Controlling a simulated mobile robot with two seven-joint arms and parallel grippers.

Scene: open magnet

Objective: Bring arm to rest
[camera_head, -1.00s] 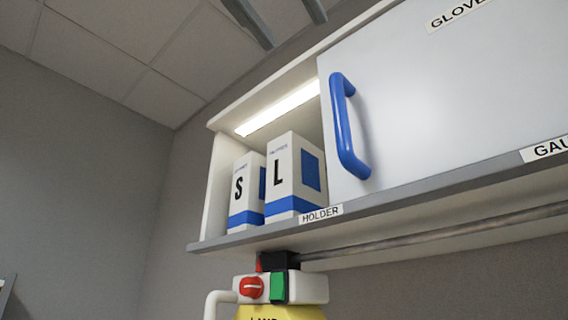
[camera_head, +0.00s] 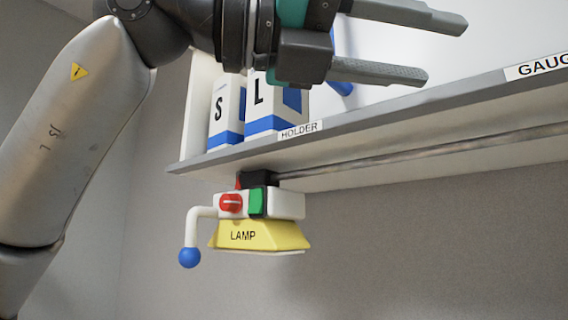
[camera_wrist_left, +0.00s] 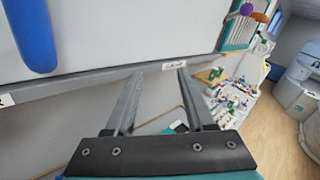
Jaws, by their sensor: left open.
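My left gripper (camera_head: 415,45) is at the top of the head view, in front of the cabinet, pointing right. Its two fingers are apart with nothing between them. In the left wrist view the fingers (camera_wrist_left: 157,95) also stand apart and empty, near the cabinet's lower edge. My left arm comes in from the left and covers part of the cabinet. The blue door handle (camera_wrist_left: 33,35) is at the upper left of the wrist view, apart from the fingers; in the head view it is mostly hidden behind the gripper. My right gripper is not in view.
Boxes marked S (camera_head: 225,115) and L (camera_head: 262,112) stand on the cabinet shelf (camera_head: 400,113). A yellow lamp (camera_head: 285,236) with a blue-knobbed arm (camera_head: 189,257) hangs below, beside a metal rail (camera_head: 430,152). The wrist view shows a cluttered table (camera_wrist_left: 235,100) at right.

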